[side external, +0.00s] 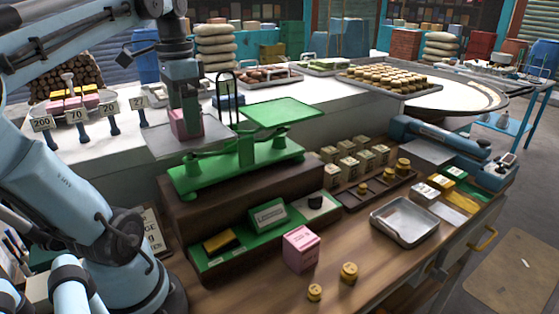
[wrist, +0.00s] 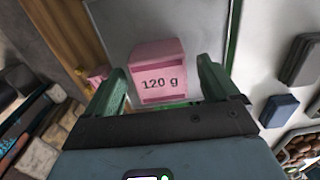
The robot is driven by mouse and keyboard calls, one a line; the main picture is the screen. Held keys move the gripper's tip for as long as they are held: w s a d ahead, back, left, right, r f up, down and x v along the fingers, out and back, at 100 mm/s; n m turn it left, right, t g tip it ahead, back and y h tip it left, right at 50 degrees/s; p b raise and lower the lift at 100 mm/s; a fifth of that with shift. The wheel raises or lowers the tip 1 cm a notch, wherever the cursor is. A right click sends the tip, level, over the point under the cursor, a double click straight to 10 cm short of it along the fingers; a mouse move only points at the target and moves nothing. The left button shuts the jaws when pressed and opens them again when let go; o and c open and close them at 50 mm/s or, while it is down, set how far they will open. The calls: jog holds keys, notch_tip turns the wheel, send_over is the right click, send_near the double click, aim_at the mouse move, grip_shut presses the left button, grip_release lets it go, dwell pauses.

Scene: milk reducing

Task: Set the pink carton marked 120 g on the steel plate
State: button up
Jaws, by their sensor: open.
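The pink carton (wrist: 160,72) marked 120 g stands between my fingers in the wrist view, with a gap on each side. It also shows in the side view (side external: 183,125), partly hidden by my gripper. It appears to rest upright on the steel plate (side external: 215,128), the left pan of the green balance scale. The plate also shows behind the carton in the wrist view (wrist: 107,32). My gripper (side external: 186,108) is open and points down over the carton, its green fingers (wrist: 163,82) apart on either side.
Another pink carton (side external: 301,250) stands on the wooden counter near two brass weights (side external: 348,272). The scale's green right pan (side external: 279,112) is empty. A metal tray (side external: 404,222) lies to the right. Label stakes (side external: 77,115) stand at the left.

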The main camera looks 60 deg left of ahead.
notch_tip(320, 180, up, 12)
jog(key=shift+f, duration=0.15)
dwell(0.3)
